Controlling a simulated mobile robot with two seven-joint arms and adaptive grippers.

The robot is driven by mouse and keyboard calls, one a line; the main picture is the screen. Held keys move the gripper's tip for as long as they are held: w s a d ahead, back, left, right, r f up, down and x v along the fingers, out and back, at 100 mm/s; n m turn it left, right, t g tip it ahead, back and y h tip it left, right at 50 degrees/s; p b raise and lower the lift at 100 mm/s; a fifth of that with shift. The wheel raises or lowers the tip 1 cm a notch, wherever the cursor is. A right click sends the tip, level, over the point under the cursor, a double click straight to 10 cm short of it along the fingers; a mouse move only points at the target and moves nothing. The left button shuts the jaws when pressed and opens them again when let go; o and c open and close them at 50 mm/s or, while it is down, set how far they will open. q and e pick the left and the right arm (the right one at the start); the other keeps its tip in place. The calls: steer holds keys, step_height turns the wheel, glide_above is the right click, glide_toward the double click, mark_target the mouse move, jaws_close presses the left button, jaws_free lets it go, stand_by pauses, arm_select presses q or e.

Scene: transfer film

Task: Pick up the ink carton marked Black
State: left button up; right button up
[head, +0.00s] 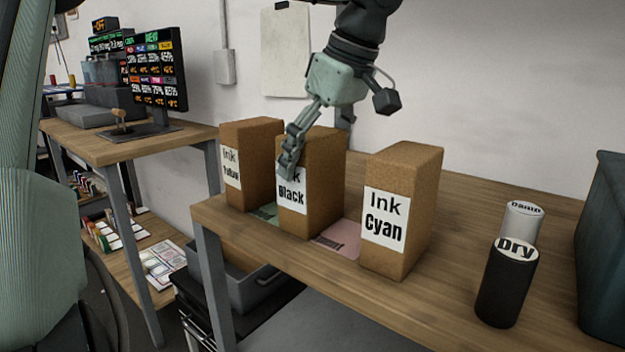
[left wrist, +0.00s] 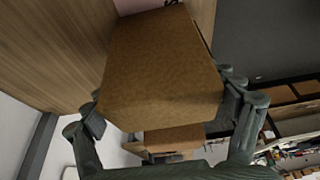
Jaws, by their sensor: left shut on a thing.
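The ink carton marked Black (head: 322,198) is a brown box with a white label, upright at the table's edge between two other cartons. My left gripper (head: 312,146) comes down from above and is shut on its upper part, one finger over the label's top corner and the other mostly hidden behind the box. In the left wrist view, the Black carton (left wrist: 160,70) fills the space between the two fingers. Its base looks to be at the table top; I cannot tell any gap. My right gripper is not in view.
The Yellow carton (head: 256,150) stands close to the left and the Cyan carton (head: 412,185) to the right. A pink mat (head: 340,238) and a green mat (head: 265,212) lie on the wooden table (head: 460,268). Dry (head: 507,285) and Damp (head: 522,220) cylinders stand further right.

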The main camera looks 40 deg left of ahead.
arm_select(q)
steer(key=c, duration=0.7)
steer(key=shift+r, duration=0.15)
